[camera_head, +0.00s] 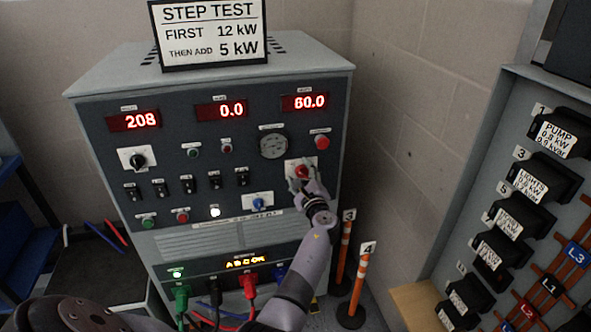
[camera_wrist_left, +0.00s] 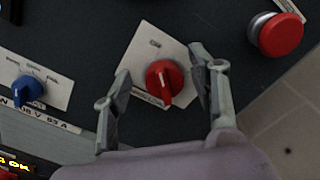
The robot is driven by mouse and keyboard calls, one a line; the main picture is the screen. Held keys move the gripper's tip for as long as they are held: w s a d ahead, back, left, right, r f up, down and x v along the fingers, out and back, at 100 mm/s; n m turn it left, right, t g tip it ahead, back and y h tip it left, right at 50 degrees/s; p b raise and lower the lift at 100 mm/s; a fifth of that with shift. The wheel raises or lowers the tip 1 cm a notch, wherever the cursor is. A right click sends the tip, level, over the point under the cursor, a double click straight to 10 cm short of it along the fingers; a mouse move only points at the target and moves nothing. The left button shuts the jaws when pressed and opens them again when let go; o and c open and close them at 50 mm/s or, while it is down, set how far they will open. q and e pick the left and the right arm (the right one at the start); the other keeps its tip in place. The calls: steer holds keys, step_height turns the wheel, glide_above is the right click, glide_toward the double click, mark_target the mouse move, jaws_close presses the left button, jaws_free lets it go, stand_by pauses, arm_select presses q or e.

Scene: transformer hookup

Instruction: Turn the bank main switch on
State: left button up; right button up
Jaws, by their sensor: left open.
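The bank main switch is a red rotary knob (camera_head: 302,171) on a white plate, at the right side of the load bank's dark front panel (camera_head: 190,245). In the left wrist view the red knob (camera_wrist_left: 165,80) has its pointer aimed downward in the picture. The lettering on its plate is too small to read surely. My left gripper (camera_head: 303,184) is at the knob. In the left wrist view its fingers (camera_wrist_left: 164,72) are open, one on each side of the knob, with gaps showing between. My right gripper is not in view.
A red push button (camera_wrist_left: 281,34) is close to the right finger. A blue selector (camera_head: 258,203) sits lower left. Plugged cables (camera_head: 249,286) hang below. Orange posts (camera_head: 345,245) stand right of the cabinet, and a breaker panel (camera_head: 530,190) is at far right.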

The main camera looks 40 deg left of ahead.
arm_select(q)
steer(key=shift+d+r, duration=0.1)
steer(key=shift+c, duration=0.3)
steer(key=c, duration=1.1)
